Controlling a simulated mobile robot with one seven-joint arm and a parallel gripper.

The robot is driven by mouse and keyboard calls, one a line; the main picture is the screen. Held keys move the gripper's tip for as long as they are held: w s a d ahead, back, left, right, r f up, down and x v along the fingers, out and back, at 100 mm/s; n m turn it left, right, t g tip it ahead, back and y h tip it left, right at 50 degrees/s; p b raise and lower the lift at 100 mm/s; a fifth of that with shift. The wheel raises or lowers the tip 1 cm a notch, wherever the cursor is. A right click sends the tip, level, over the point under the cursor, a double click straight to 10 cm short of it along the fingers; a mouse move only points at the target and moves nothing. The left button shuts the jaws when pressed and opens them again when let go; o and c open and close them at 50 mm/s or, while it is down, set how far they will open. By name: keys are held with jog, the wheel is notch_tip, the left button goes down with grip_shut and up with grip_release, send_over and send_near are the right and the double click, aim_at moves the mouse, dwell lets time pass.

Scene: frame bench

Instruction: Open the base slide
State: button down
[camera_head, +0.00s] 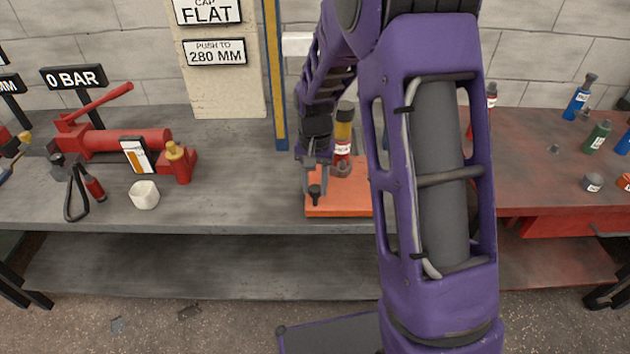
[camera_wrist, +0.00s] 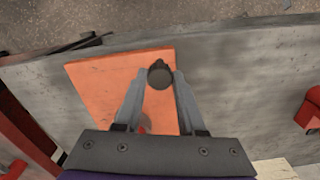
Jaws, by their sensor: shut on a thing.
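The base slide is an orange plate (camera_head: 340,208) lying on the grey bench, partly hidden behind my arm in the head view. It also shows in the wrist view (camera_wrist: 98,72), with its edge near the bench edge. A small dark knob (camera_head: 315,193) stands on the plate near its front left corner; it also shows in the wrist view (camera_wrist: 160,75). My gripper (camera_head: 311,184) points down at the plate. In the wrist view its two fingers (camera_wrist: 160,80) close on the knob from both sides.
A red hand pump (camera_head: 120,142) and a white cup (camera_head: 144,195) stand on the bench to the left. Several small bottles, one green (camera_head: 598,137), stand at the right.

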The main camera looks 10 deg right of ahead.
dwell(0.3)
jog(key=c, duration=0.5)
grip_release()
notch_tip(320, 180, up, 18)
jog(key=p, duration=0.2)
jog(key=shift+f+p, duration=0.25)
jog(key=shift+p, duration=0.15)
